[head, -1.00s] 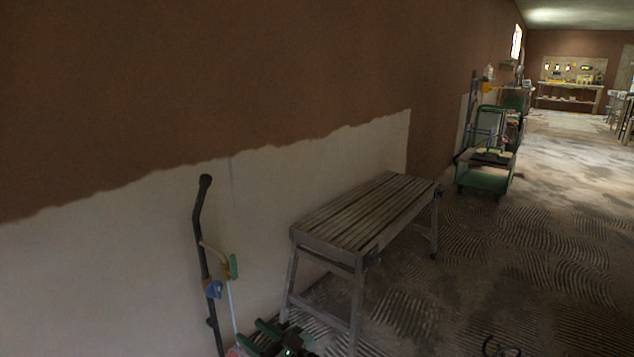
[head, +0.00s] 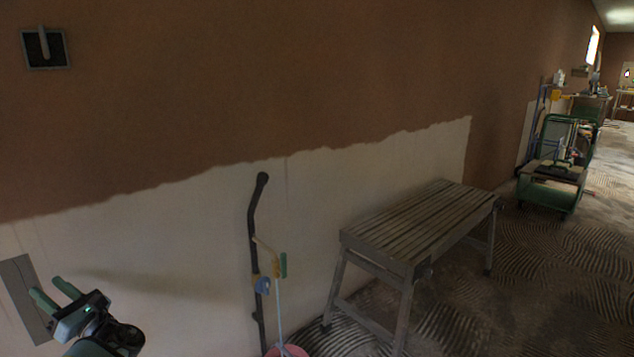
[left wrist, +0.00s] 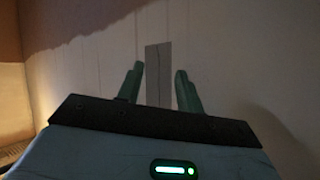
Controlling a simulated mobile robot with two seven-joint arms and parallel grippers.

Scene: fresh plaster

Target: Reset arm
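My left gripper (head: 55,291) is at the lower left of the head view, in front of the pale lower part of the wall. Its two green fingers stand apart with nothing between them. In the left wrist view the same gripper (left wrist: 158,84) is open and points at the wall. A grey rectangular plate (head: 25,297) on the wall shows behind the fingers, and it also shows between them in the left wrist view (left wrist: 158,62). I cannot tell how far the fingers are from it. My right gripper is not in view.
A slatted wooden bench (head: 420,220) stands along the wall. A dark pole (head: 254,240) leans beside a pink bucket (head: 287,350). A dark square trowel-like thing (head: 45,48) is on the upper wall. A green cart (head: 550,180) stands farther back. The floor right of the bench is clear.

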